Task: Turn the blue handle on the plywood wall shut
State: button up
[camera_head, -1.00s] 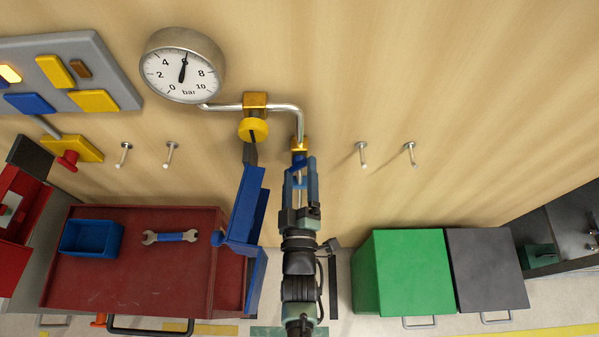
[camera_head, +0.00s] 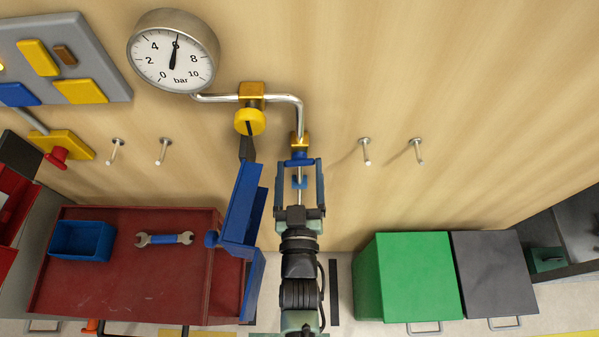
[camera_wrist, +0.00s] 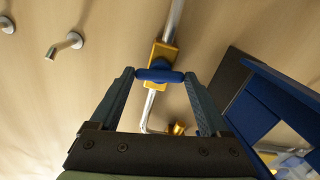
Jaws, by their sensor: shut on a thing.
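The blue handle (camera_head: 299,159) is on a brass valve (camera_head: 299,141) in the steel pipe on the plywood wall (camera_head: 450,60). In the wrist view the blue handle (camera_wrist: 160,75) lies crosswise to the pipe. My gripper (camera_head: 299,163) reaches up to it from below. In the wrist view my gripper's fingertips (camera_wrist: 159,77) are at the two ends of the handle, shut on it. The round gauge (camera_head: 172,72) at upper left has its black needle near the 6.
A yellow round knob (camera_head: 250,122) on the pipe and an open blue box (camera_head: 242,208) are close left of my gripper. Metal pegs stick out on both sides. A red cabinet (camera_head: 130,285) stands at lower left, a green cabinet (camera_head: 408,275) at lower right.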

jog(key=shift+m+b, duration=0.35)
jog(key=shift+m, duration=0.55)
jog(key=o, duration=1.2)
jog(key=shift+s, duration=0.15)
jog(key=shift+s+b, duration=1.95)
jog(key=shift+s, duration=4.45)
